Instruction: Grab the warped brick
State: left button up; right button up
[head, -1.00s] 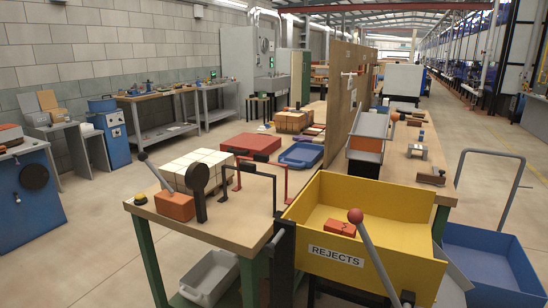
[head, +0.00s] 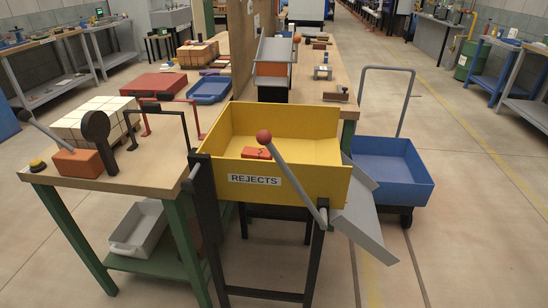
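A small orange-red brick (head: 256,153) lies in the yellow bin (head: 318,182) labelled REJECTS, near its front wall. A dark mark shows on its top. It is too small to tell whether it is warped. The bin's front wall hides its lower part. Neither of my grippers is in view.
A grey lever (head: 292,178) with a red ball stands before the bin, above a grey chute (head: 362,228). A blue cart (head: 390,180) stands to the right. The left workbench (head: 150,171) bears pale stacked blocks (head: 95,118) and an orange lever box (head: 79,162). Floor at right is open.

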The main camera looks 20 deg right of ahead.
aim_at(316, 46)
jog(key=z, duration=0.55)
jog(key=k, duration=0.75)
jog(key=z, duration=3.45)
jog(key=i, duration=0.2)
jog(key=u, duration=1.85)
jog(key=i, duration=6.8)
jog(key=u, duration=0.85)
jog(key=i, duration=2.3)
jog(key=u, duration=2.55)
jog(key=i, duration=1.9)
jog(key=u, duration=0.6)
